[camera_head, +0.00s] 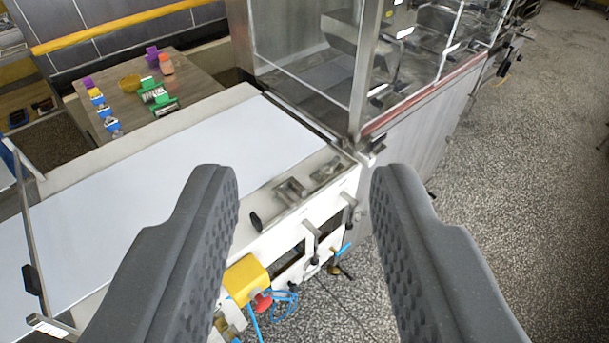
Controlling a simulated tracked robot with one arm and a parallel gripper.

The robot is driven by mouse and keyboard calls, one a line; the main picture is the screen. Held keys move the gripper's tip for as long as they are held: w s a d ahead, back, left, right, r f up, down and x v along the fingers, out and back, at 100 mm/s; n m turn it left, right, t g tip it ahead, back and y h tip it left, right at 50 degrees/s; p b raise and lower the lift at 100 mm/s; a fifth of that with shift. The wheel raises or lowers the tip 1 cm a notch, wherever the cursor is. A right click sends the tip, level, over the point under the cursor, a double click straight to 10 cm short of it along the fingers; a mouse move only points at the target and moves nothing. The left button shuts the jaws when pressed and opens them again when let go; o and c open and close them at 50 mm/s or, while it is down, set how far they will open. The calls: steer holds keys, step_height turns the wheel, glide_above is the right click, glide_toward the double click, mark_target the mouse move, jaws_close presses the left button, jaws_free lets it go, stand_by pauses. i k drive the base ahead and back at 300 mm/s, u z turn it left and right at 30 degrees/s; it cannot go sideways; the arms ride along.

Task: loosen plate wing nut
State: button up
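My gripper (304,180) is open and empty, its two dark textured fingers wide apart. Between and beyond the fingertips is the white side of the conveyor machine. Small metal brackets (290,191) sit on its top edge, with another metal fitting (326,170) just to their right. Levers with dark knobs (313,243) hang on the side below. I cannot make out which of these small fittings, if any, is the plate wing nut. The fingers touch nothing that I can see.
A white belt (190,185) spans the left. A glass-walled enclosure (310,60) stands behind. A yellow box with a red button (246,280) and blue hoses sits low on the side. A table (190,82) holds small coloured items. Speckled floor (540,170) is open at right.

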mark_target(329, 169)
steer(key=k, duration=0.75)
steer(key=z, duration=0.2)
steer(key=i, duration=0.9)
steer(key=u, duration=0.35)
steer(key=k, duration=0.35)
steer(key=z, duration=0.6)
steer(key=i, duration=1.3)
steer(key=u, duration=0.65)
